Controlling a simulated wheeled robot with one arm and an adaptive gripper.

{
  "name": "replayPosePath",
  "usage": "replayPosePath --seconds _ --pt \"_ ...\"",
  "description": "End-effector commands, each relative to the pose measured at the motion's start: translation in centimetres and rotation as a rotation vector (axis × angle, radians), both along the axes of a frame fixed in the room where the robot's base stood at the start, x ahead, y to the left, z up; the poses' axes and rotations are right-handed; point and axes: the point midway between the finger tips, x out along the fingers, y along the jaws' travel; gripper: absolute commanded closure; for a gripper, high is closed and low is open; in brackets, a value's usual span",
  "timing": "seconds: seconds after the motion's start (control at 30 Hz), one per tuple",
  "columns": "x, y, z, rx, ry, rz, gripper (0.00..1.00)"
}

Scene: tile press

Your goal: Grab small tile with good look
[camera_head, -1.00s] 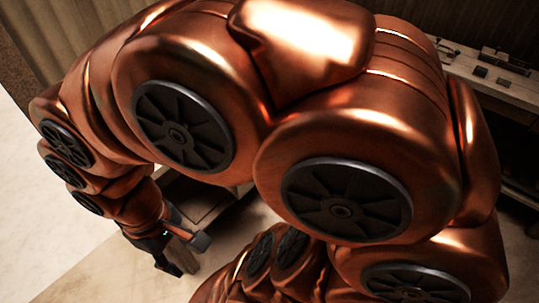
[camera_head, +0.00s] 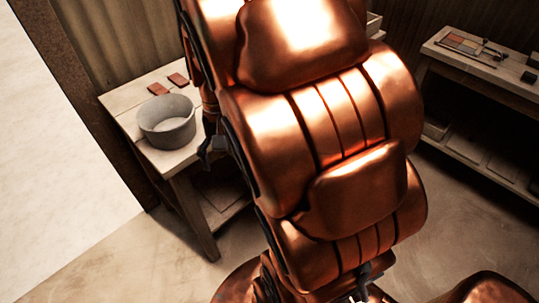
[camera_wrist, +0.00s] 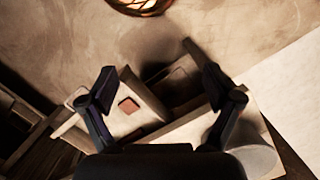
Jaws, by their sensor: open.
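Two small reddish-brown tiles lie on the wooden table at the left in the head view: one nearer (camera_head: 158,88) and one farther back (camera_head: 178,79). In the wrist view a reddish square tile (camera_wrist: 129,105) lies on a pale surface, seen between my fingers. Which of the two it is, I cannot tell. My gripper (camera_wrist: 155,65) is open, with nothing between its fingers. In the head view my arm hides most of the gripper; a dark part of it shows beside the table's right edge.
A grey bucket (camera_head: 167,125) stands on the table (camera_head: 120,105), in front of the tiles; it also shows at lower right in the wrist view (camera_wrist: 255,160). A workbench (camera_head: 455,60) with several small pieces is at the right. Open floor (camera_head: 130,260) lies in front.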

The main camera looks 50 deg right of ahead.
Motion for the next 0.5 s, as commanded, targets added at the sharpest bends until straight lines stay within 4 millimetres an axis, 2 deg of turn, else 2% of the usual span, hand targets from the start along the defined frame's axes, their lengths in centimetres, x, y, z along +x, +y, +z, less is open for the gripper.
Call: replayPosePath --seconds 0.03,0.2,0.5 --pt "1.2 -1.5 -0.7 -0.001 0.006 -0.059 0.1" --pt "4.4 -5.7 -2.4 0.008 0.024 -0.237 0.1" --pt "8.5 -14.0 -6.6 0.038 0.05 -0.518 0.1"
